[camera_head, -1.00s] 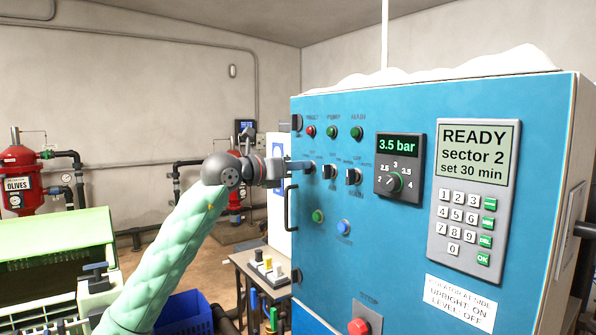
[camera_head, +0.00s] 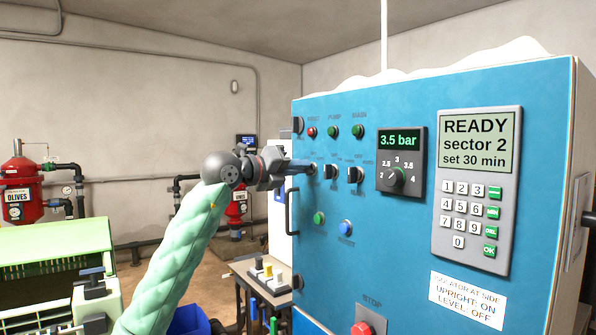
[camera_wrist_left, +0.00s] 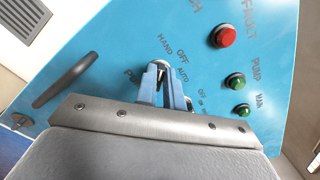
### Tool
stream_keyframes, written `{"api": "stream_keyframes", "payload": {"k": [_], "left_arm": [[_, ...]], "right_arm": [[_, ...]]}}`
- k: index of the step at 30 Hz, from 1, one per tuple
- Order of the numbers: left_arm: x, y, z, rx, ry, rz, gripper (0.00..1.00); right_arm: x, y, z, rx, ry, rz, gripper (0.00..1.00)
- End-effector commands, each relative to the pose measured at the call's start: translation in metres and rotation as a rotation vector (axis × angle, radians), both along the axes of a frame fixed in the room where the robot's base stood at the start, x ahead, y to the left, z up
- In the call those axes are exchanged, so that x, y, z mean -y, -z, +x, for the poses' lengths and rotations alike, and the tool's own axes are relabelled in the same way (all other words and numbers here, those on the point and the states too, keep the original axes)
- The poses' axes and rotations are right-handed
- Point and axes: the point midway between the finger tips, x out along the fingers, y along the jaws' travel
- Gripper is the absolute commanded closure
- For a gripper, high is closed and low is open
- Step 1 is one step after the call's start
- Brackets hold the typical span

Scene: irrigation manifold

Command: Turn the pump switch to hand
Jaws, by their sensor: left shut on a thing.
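The blue control cabinet (camera_head: 400,250) stands at the right in the head view. My left gripper (camera_head: 309,168) reaches its front from the left, with its fingers at the leftmost selector switch. In the left wrist view my left gripper (camera_wrist_left: 165,88) is shut on the pump switch (camera_wrist_left: 159,66), whose knob shows between the fingertips. HAND is printed to the left of the knob, OFF above it and AUTO to the right. The fingers hide much of the knob, so I cannot tell which mark it points to. My right gripper is not in view.
A cabinet handle (camera_head: 290,211) is just below my left gripper. Red, green and blue buttons, a pressure dial (camera_head: 397,178) and a keypad (camera_head: 466,215) share the panel. A green machine (camera_head: 55,250) stands at the left.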

Motion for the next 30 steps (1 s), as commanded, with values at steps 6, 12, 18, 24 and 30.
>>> {"api": "stream_keyframes", "payload": {"k": [6,12,18,24,30], "left_arm": [[-0.0008,-0.0003,0.0006,-0.014,-0.001,-0.01,1.0],[-0.0008,-0.0003,0.0006,-0.015,-0.001,-0.011,1.0],[-0.0008,-0.0004,0.0006,-0.013,-0.001,-0.011,0.69],[-0.0005,-0.0002,0.0003,-0.013,-0.001,-0.011,0.69],[-0.0033,0.0006,-0.0018,-0.013,-0.001,-0.01,0.69]], "right_arm": [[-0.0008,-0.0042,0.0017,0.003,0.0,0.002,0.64],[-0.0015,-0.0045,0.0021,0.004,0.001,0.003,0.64],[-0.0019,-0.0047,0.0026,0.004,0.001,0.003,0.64],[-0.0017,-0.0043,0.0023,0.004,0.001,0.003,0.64],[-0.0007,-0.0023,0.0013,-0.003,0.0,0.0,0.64]]}}
